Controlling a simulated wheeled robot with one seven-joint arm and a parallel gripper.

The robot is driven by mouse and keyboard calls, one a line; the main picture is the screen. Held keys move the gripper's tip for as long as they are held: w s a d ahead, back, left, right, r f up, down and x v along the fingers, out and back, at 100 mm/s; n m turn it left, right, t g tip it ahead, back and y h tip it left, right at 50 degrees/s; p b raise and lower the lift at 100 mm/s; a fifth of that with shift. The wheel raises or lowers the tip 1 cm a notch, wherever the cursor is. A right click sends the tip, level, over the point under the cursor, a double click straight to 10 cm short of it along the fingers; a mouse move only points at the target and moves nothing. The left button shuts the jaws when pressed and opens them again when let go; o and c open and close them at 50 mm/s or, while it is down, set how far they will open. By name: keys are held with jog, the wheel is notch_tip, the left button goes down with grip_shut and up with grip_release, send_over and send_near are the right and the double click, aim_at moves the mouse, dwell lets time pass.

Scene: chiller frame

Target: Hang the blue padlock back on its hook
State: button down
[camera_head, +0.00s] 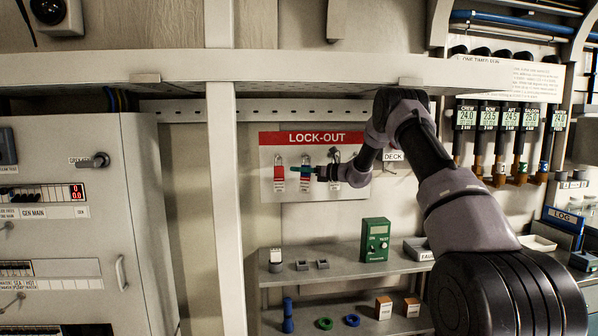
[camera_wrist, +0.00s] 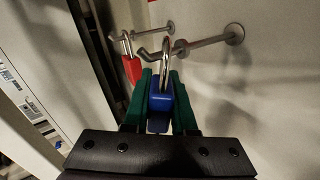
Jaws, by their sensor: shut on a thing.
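The blue padlock (camera_wrist: 160,98) is between the green fingers of my gripper (camera_wrist: 160,104), its shackle (camera_wrist: 166,62) upward. A metal hook (camera_wrist: 208,42) sticks out from the board, its bent tip showing left of the shackle. The shackle overlaps the hook's rod in the wrist view; I cannot tell whether the rod passes through it. In the head view my gripper (camera_head: 310,171) is at the middle of the LOCK-OUT board (camera_head: 350,192), and the blue padlock is too small to make out clearly.
A red padlock (camera_wrist: 131,68) hangs on a neighbouring hook, left of the blue one; it also shows in the head view (camera_head: 279,173). A shelf (camera_head: 340,262) with a green box (camera_head: 375,240) is below the board. A cabinet (camera_head: 90,225) stands left.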

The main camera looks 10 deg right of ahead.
jog(key=c, duration=0.6)
grip_release()
jog(key=shift+c, duration=0.2)
jog(key=shift+d, duration=0.1)
